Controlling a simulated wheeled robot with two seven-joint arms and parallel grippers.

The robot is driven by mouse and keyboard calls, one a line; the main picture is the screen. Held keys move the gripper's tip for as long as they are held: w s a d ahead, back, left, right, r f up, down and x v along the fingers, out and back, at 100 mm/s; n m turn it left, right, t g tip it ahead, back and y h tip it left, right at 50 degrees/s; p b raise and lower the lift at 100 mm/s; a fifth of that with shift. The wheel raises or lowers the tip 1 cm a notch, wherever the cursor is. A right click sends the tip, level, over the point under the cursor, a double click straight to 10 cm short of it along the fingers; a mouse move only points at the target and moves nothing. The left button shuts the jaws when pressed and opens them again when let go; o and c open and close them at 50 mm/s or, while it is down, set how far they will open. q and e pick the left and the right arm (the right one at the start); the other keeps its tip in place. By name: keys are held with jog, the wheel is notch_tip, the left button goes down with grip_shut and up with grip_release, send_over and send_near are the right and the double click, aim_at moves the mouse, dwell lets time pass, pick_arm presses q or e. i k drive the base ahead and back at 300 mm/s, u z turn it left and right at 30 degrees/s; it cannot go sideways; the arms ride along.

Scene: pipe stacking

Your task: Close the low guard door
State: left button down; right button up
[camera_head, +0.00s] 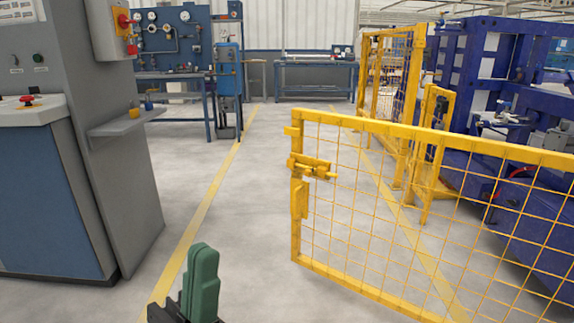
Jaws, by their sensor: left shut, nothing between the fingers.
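The low guard door (383,128) is a yellow frame with wire mesh, at the right of the head view. It stands out across the walkway and runs off the right edge, so its far side is out of view. A yellow latch (312,166) with a bolt sits on its free upright at the left. My left gripper (203,262) is at the bottom, left of the door and apart from it. Its green fingers are shut with nothing between them. My right gripper is not in view.
A grey and blue control cabinet (62,180) stands close at the left. Yellow guard fencing (391,75) and blue machinery (520,110) stand behind the door at the right. Workbenches (317,64) line the back. The grey floor (262,160) between cabinet and door is clear.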

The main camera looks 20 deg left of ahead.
aim_at(300, 194)
jog(key=u, duration=0.15)
jog(key=i, duration=0.85)
jog(key=z, duration=0.55)
